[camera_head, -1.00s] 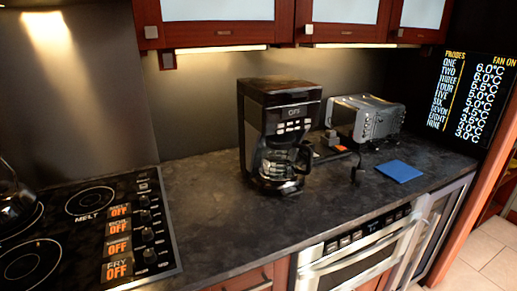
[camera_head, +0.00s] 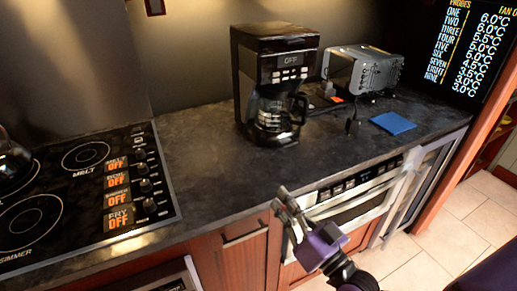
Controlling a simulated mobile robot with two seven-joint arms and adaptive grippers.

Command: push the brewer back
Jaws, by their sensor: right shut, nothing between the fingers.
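My right gripper (camera_head: 283,198) is in front of the counter's front edge, below and nearer than the brewer. Its metal fingers are shut with nothing between them, and it is apart from the brewer. My left gripper is not in view.
A silver toaster (camera_head: 362,72) and a blue square (camera_head: 393,123) lie to the right of the brewer. A black cooktop (camera_head: 75,190) is on the left. The counter (camera_head: 215,170) in front of the brewer is clear. A drawer-style oven (camera_head: 350,205) is under the counter.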

